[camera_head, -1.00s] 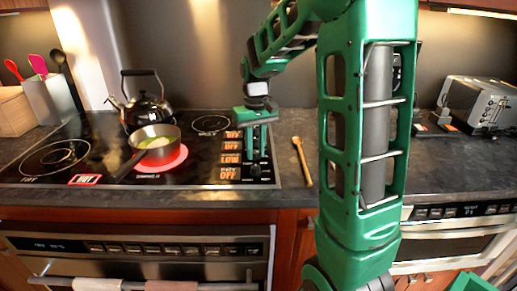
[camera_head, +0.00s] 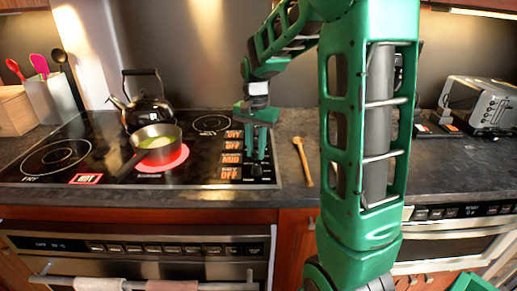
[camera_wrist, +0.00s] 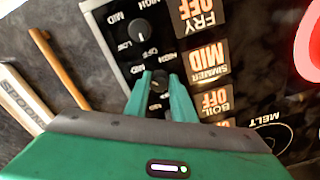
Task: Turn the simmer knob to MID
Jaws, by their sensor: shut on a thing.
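The simmer knob (camera_wrist: 157,86) is a small dark knob on the control strip, seen in the wrist view between my fingertips and partly hidden by them. My gripper (camera_wrist: 160,80) points down and is shut on this knob. In the head view my gripper (camera_head: 256,156) is over the right edge of the cooktop, and its fingers hide the knob. The simmer display (camera_wrist: 209,60) beside it reads MID in orange; the same display (camera_head: 230,159) reads MID in the head view.
The fry knob (camera_wrist: 138,30) is close beside my gripper. A pan (camera_head: 155,158) of green food sits on the red-lit burner (camera_head: 172,165). A black kettle (camera_head: 148,107) stands behind it. A wooden spoon (camera_head: 302,162) lies right of the cooktop.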

